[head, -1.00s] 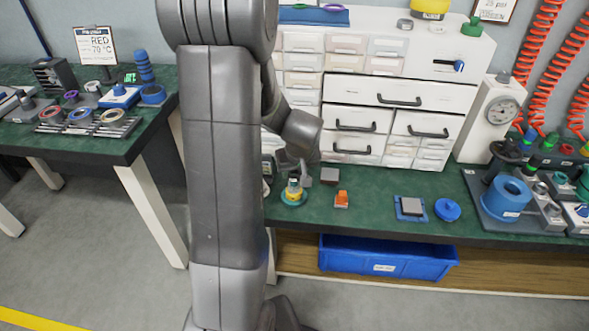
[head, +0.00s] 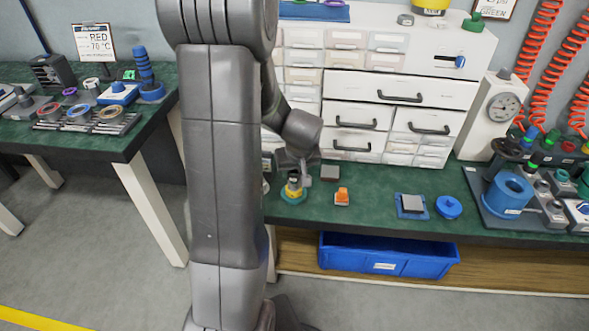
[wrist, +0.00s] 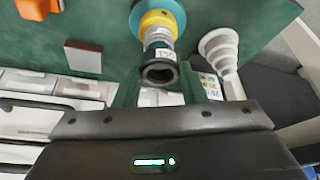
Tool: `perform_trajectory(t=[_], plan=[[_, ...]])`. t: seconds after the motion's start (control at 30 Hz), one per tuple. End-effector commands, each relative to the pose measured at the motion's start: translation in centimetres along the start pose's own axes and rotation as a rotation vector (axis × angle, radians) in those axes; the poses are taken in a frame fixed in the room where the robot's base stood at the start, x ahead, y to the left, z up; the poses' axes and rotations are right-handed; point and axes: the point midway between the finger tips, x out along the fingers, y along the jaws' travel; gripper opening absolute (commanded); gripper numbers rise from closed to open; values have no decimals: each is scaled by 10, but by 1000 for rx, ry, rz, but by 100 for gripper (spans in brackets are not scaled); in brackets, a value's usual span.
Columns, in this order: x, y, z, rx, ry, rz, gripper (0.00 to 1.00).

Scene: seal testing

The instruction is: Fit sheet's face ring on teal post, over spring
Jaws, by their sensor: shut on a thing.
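My gripper (wrist: 160,88) is shut on a dark ring (wrist: 160,75), whose round opening shows in the wrist view. The teal post stands on the bench with a teal round base (wrist: 178,12), a yellow collar (wrist: 158,20) and a silver spring (wrist: 158,38). The ring lies in line with the spring end and close to it; I cannot tell whether they touch. A small white label (wrist: 163,54) shows at the ring. In the head view my gripper (head: 297,168) is just above the yellow collar (head: 293,189). A printed card, perhaps the sheet (wrist: 211,87), is partly hidden.
A white stepped cone (wrist: 218,48) stands close beside the post. A grey block (head: 330,173) and an orange block (head: 341,196) are to the right. Further right are a blue pad with a grey block (head: 411,206) and a blue disc (head: 448,207). White drawers (head: 400,110) stand behind.

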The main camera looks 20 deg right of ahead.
Motion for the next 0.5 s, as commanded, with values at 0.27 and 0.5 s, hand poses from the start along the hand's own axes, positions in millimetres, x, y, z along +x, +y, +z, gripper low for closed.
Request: perform_trajectory(t=[0.27, 0.5], plan=[[7, 0, 3, 0, 0, 0, 15], [12, 0, 5, 0, 0, 0, 15]])
